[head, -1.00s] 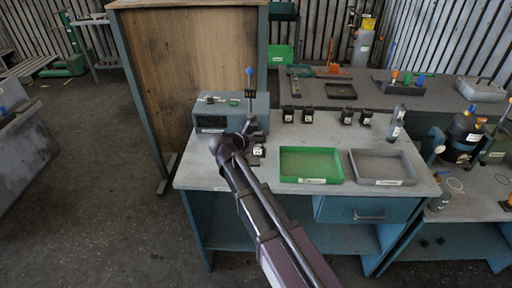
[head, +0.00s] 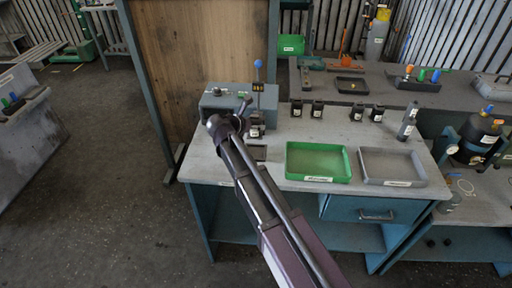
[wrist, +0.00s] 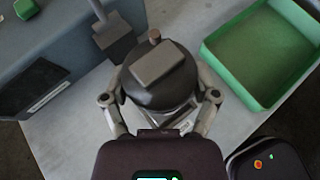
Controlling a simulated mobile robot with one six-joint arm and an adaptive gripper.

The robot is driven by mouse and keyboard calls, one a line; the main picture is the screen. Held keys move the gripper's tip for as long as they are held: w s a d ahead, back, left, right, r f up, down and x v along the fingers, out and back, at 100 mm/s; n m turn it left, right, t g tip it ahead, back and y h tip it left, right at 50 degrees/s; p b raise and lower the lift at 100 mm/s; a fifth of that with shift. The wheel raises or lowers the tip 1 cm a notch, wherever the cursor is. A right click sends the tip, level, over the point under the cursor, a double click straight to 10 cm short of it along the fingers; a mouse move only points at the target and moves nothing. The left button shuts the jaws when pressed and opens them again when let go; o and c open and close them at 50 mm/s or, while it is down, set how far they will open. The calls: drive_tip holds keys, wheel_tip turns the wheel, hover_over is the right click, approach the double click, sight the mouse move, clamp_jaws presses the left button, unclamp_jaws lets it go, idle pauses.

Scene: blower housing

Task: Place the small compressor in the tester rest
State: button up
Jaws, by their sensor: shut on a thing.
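The small compressor (wrist: 165,85), a dark rounded body with a grey block and a brownish stub on top, is held between the two fingers of my gripper (wrist: 159,100). In the head view it is a small dark shape with a pale label (head: 257,129), close to the front of the grey tester (head: 226,103). The tester also fills the upper left of the wrist view (wrist: 60,50). A small dark flat piece (head: 258,153), perhaps the tester rest, lies on the bench in front of the tester. Whether the compressor touches anything below is hidden.
A lever with a blue knob (head: 258,64) stands upright at the tester. A green tray (head: 318,178) and a grey tray (head: 392,181) lie to the right. Several small black parts (head: 318,109) stand behind them. A wooden board (head: 200,50) stands behind the tester.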

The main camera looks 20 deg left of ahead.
sight(250, 136)
drive_tip(key=shift+f+b, duration=2.6)
drive_tip(key=shift+f, duration=0.25)
drive_tip(key=shift+f+b, duration=1.85)
drive_tip(key=shift+b, duration=0.05)
drive_tip(key=shift+f, duration=0.1)
drive_tip(key=o, duration=1.2)
